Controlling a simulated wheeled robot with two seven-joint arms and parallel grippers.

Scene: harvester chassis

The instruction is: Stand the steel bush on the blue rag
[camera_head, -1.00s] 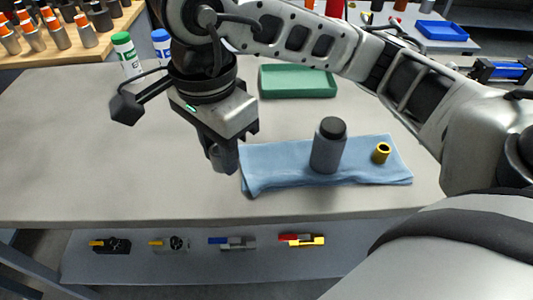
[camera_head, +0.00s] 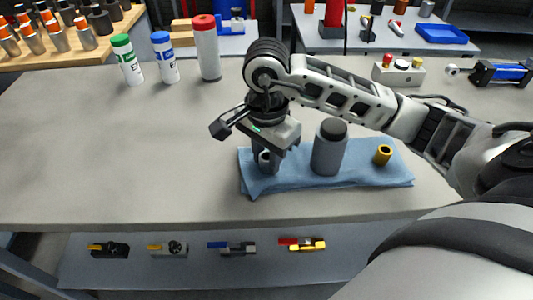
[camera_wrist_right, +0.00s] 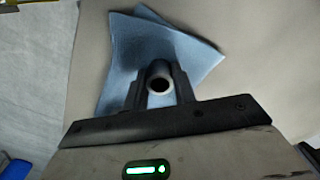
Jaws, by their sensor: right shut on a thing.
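My right gripper (camera_head: 267,160) is shut on the steel bush (camera_head: 265,163), a small grey metal ring-shaped tube held about upright. It is over the left end of the blue rag (camera_head: 290,184), a folded cloth on the bench. In the right wrist view the bush (camera_wrist_right: 160,80) shows its round open top between the two fingers, with the blue rag (camera_wrist_right: 128,45) around and below it. I cannot tell whether the bush's lower end touches the cloth. My left gripper is not in view.
On the rag stand a tall grey cylinder with a dark top (camera_head: 328,150), close right of my gripper, and a small brass bush (camera_head: 382,155). Several capped bottles (camera_head: 163,60) stand at the back left. The bench (camera_head: 110,160) is clear left of the rag.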

